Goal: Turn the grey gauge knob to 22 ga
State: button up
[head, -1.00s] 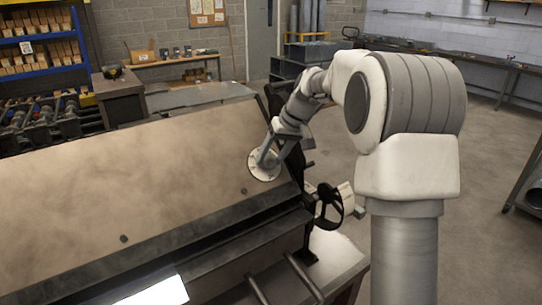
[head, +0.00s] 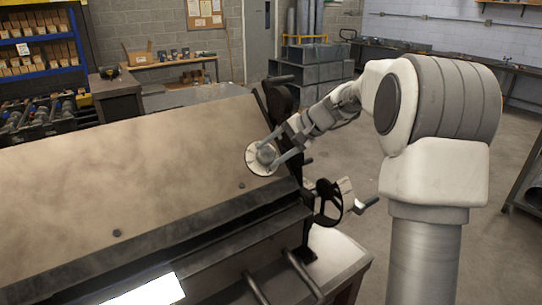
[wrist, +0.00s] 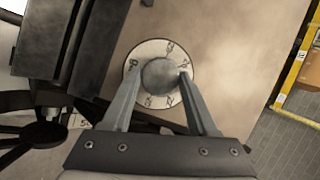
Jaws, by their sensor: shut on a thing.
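The grey gauge knob (wrist: 160,76) is round and sits at the centre of a white dial (wrist: 152,47) with dark marks around its rim. In the head view the knob (head: 266,154) and dial (head: 252,163) are at the right end of the machine's large tan panel. My gripper (wrist: 161,78) is shut on the knob, one finger on each side of it; in the head view it (head: 276,152) reaches the dial from the right. The fingers hide parts of the dial. The marks are too small to read with certainty, and I cannot tell the knob's setting.
The tan panel (head: 120,160) slopes across the machine. A black handwheel (head: 327,200) is at its right end, below the dial. Shelves of boxes (head: 40,50) stand at the back left. Open floor (head: 345,150) lies right of the machine.

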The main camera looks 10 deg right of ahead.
jog(key=shift+s+f+m+t+y+b, duration=0.1)
jog(key=shift+f+m+t+y+b, duration=0.2)
jog(key=shift+m, duration=0.45)
jog(key=shift+s+f+m+t+y+b, duration=0.1)
jog(key=shift+m+t+b, duration=0.2)
jog(key=shift+m, duration=0.45)
jog(key=o, duration=1.4)
jog(key=shift+w, duration=0.1)
jog(key=shift+r, duration=0.15)
jog(key=shift+d+r, duration=0.1)
jog(key=shift+d+r, duration=0.2)
jog(key=v, duration=1.6)
jog(key=shift+s+d+r+b, duration=0.2)
jog(key=shift+s+b, duration=0.1)
jog(key=shift+b, duration=0.05)
